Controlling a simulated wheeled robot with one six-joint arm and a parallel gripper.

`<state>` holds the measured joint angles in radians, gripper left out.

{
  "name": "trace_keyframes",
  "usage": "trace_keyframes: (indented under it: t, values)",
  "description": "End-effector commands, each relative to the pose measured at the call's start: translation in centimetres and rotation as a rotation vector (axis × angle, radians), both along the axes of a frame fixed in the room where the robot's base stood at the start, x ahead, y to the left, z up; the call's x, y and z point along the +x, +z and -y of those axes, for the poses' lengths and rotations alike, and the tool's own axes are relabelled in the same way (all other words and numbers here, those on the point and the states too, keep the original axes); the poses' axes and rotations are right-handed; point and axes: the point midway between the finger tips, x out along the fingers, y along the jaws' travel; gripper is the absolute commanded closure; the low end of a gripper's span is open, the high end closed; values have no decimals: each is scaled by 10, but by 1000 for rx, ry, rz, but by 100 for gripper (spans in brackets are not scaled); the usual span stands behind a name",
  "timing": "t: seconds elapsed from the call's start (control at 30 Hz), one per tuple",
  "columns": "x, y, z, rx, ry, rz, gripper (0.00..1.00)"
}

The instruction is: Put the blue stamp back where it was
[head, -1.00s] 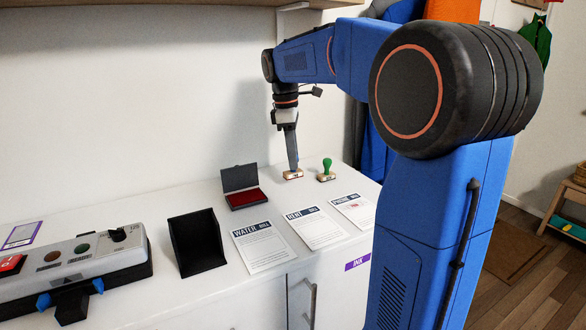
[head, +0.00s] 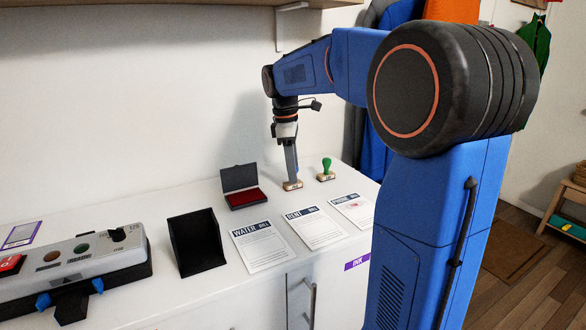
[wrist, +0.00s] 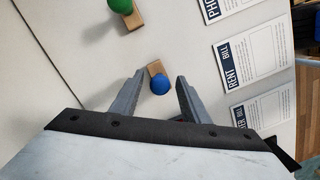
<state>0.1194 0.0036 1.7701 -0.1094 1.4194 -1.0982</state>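The blue stamp (wrist: 160,84) shows in the wrist view as a round blue knob on a wooden base. In the head view its wooden base (head: 292,186) shows on the white counter, left of the green stamp (head: 326,170); its blue knob is hidden there by my fingers. My gripper (wrist: 160,76) is open, its fingers on either side of the blue knob with a visible gap at each side. In the head view my gripper (head: 291,176) points down over the stamp. The green stamp (wrist: 121,6) also shows at the wrist view's top.
An open red ink pad (head: 245,197) lies left of the stamp. Water (head: 262,248), rent (head: 317,228) and phone (head: 354,210) bills lie in front. A black holder (head: 196,243) and grey device (head: 75,270) stand further left. A shelf hangs above.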

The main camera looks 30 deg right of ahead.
Motion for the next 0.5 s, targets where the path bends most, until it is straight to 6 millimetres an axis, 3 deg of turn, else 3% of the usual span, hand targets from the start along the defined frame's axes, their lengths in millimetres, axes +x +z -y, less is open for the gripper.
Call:
trace_keyframes:
  t: [0.23, 0.5]
  values:
    - [1, 14, -1, 0, 0, 2, 58]
    - [5, 65, -6, -1, 0, 3, 58]
